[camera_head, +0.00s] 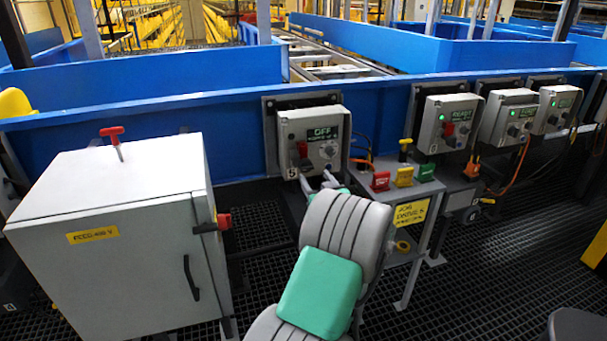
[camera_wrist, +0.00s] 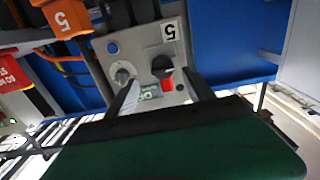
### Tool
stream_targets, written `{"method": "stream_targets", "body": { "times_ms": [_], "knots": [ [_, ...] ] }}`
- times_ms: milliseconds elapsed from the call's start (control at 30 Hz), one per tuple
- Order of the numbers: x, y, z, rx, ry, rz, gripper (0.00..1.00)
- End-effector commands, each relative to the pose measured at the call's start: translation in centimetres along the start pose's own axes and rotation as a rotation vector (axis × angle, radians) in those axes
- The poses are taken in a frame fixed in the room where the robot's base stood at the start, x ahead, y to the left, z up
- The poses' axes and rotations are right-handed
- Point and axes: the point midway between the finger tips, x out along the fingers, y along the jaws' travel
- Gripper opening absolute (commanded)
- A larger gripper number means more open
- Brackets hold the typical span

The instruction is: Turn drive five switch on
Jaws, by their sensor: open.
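The drive five box (camera_head: 311,160) is a grey panel on the blue conveyor side, with a "5" label at its lower left and a dark display reading OFF. Its red and black switch (camera_head: 302,152) is at the left of the face, a round grey knob to the right. In the wrist view the panel appears upside down, with the switch (camera_wrist: 162,69) near the middle. My gripper (camera_head: 318,181) is open and empty just below the box. In the wrist view my gripper (camera_wrist: 162,84) has its fingers apart, with the switch between them in the picture; contact cannot be told.
More control boxes with green lamps (camera_head: 447,123) stand to the right. A small stand (camera_head: 419,188) holds red, yellow and green tags. A grey cabinet (camera_head: 125,240) with a red handle is at left. An orange block (camera_wrist: 68,17) marked 5 is near the panel.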

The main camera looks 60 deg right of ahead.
Motion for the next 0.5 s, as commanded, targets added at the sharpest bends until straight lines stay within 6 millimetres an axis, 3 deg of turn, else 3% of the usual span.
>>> {"method": "stream_targets", "body": {
  "times_ms": [233,500],
  "knots": [
    [4.7,-0.4,0.0,0.000,-0.002,-0.007,0.61],
    [5.6,-0.1,0.0,0.001,-0.003,-0.002,0.61]
  ]
}}
